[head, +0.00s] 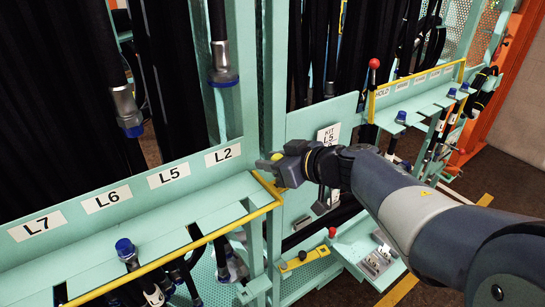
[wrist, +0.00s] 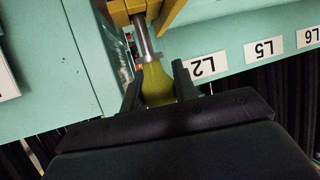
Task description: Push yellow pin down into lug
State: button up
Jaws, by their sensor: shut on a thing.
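In the wrist view, my gripper (wrist: 157,84) is shut on the yellow pin (wrist: 156,92), with one dark finger on each side of its yellow grip. The pin's bare metal shank (wrist: 147,46) shows beyond the grip and runs up to the yellow lug (wrist: 122,10) at the top edge. How deep the shank sits in the lug is hidden. In the head view, my gripper (head: 272,168) is at the right end of the yellow-edged shelf by the L2 label. A bit of the yellow pin (head: 277,156) shows at its tip.
A green rack panel carries labels L2 (head: 222,155), L5, L6 and L7. A yellow rail (head: 190,247) edges its shelf. A hose with a blue cap (head: 125,248) stands there. Hoses hang behind. Another shelf with a red-topped lever (head: 374,64) is at the right.

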jog(key=shift+f+b, duration=0.35)
jog(key=shift+f, duration=0.9)
jog(key=shift+f, duration=0.15)
jog(key=o, duration=1)
jog(key=shift+o, duration=0.2)
jog(key=shift+d, duration=0.1)
jog(key=v, duration=1)
jog(key=shift+s+d+p, duration=0.15)
jog(key=shift+s+p, duration=0.15)
jog(key=shift+s, duration=0.05)
